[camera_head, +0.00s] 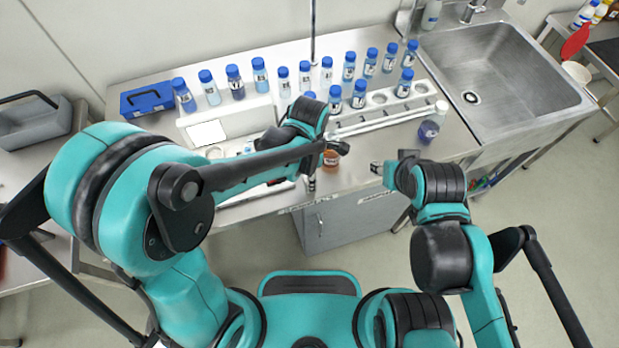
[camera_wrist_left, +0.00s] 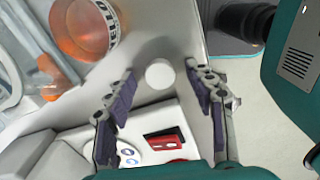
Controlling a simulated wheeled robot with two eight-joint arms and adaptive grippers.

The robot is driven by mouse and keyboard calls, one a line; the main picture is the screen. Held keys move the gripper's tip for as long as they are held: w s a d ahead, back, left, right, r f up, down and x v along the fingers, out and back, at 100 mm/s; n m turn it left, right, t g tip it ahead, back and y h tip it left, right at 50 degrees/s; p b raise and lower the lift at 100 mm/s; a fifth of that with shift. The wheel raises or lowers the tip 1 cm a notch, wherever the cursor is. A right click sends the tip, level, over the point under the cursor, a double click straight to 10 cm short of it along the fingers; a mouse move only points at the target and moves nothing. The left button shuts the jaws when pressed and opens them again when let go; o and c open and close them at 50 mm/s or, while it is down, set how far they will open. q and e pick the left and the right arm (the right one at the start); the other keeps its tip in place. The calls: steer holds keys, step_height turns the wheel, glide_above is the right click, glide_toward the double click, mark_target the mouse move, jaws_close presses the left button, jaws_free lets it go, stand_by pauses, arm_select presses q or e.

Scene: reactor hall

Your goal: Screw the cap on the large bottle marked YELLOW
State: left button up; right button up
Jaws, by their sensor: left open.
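An orange bottle (camera_head: 331,158) stands near the bench's front edge. It also shows at the upper left of the left wrist view (camera_wrist_left: 85,25), with a band of lettering I cannot fully read. A small white round cap (camera_wrist_left: 160,74) lies on the bench beside the bottle, apart from it. My left gripper (camera_wrist_left: 160,88) is open, its fingers on either side of the cap without visibly touching it. In the head view my left gripper (camera_head: 327,166) is at the bench's front edge by the bottle. My right gripper (camera_head: 380,168) is empty, right of the bottle; its jaw opening is unclear.
Several blue-capped bottles (camera_head: 260,75) stand along the back. A bottle with purple liquid (camera_head: 430,126) stands by the white rack (camera_head: 372,122). A sink (camera_head: 505,80) is at the right and a blue box (camera_head: 147,99) at the left. A red-and-black item (camera_wrist_left: 165,140) lies near the left gripper.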

arm_select(q)
steer(key=c, duration=0.8)
steer(key=shift+r, duration=0.1)
steer(key=shift+r+p, duration=0.3)
steer(key=shift+r, duration=0.25)
steer(key=r, duration=0.2)
steer(key=d+r+p, duration=0.1)
steer(key=r, duration=0.1)
steer(key=shift+s+d+p, duration=0.15)
steer(key=shift+d+p, duration=0.05)
steer(key=shift+p, duration=0.1)
steer(key=s+d+r+p, duration=0.2)
steer(key=d+r, duration=0.3)
steer(key=d, duration=0.5)
steer(key=shift+r, duration=0.4)
